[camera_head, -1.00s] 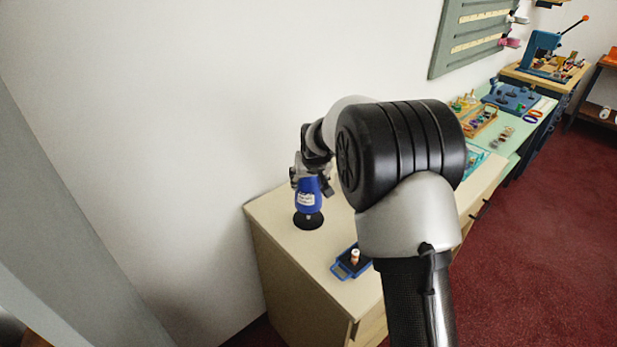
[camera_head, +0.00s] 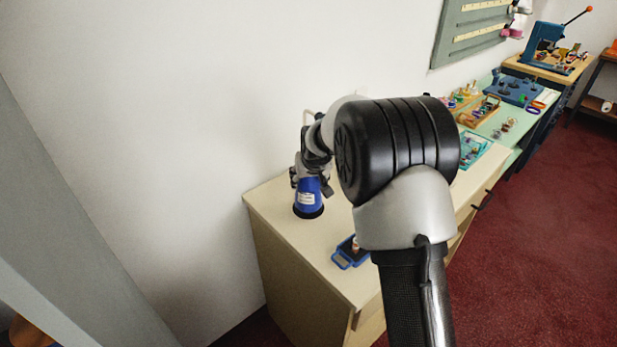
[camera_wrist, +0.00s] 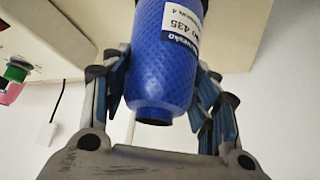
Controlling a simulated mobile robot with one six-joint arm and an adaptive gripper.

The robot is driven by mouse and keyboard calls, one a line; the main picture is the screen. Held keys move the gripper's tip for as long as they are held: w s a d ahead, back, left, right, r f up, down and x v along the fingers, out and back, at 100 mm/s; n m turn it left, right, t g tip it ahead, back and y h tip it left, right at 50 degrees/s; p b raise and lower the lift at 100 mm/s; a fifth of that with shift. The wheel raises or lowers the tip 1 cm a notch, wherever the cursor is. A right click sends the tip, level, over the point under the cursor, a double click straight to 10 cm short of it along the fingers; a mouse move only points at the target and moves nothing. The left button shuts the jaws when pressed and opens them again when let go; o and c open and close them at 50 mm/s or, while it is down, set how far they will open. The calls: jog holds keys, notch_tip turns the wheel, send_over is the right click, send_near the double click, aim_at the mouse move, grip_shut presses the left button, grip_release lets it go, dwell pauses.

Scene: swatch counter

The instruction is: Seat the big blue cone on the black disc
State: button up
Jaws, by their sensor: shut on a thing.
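The big blue cone (camera_head: 306,190), with a white label, is upright in my gripper (camera_head: 311,178). In the wrist view my gripper (camera_wrist: 160,82) is shut on the narrow end of the cone (camera_wrist: 160,70), one finger on each side. The wide end points down at the black disc (camera_head: 309,213) on the pale cabinet top. The cone's lower rim is at the disc and covers most of it; only a dark edge shows in front. I cannot tell whether they touch or whether the cone is fully down.
A small blue tray (camera_head: 341,262) with a small spool sits on the cabinet top (camera_head: 283,232), partly hidden by my arm. The white wall (camera_head: 180,130) is close behind. A green counter (camera_head: 520,118) with racks and trays stands farther right.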

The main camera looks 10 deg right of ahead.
dwell(0.4)
jog(key=o, duration=1.4)
jog(key=shift+c, duration=0.2)
jog(key=v, duration=1.2)
jog(key=s+r, duration=0.4)
jog(key=s, duration=0.6)
jog(key=s+r, duration=0.4)
jog(key=s, duration=0.5)
jog(key=s+f+g, duration=0.1)
jog(key=s+f, duration=0.1)
jog(key=s, duration=0.8)
jog(key=s+f+g, duration=0.1)
jog(key=s+f, duration=0.1)
jog(key=s, duration=0.8)
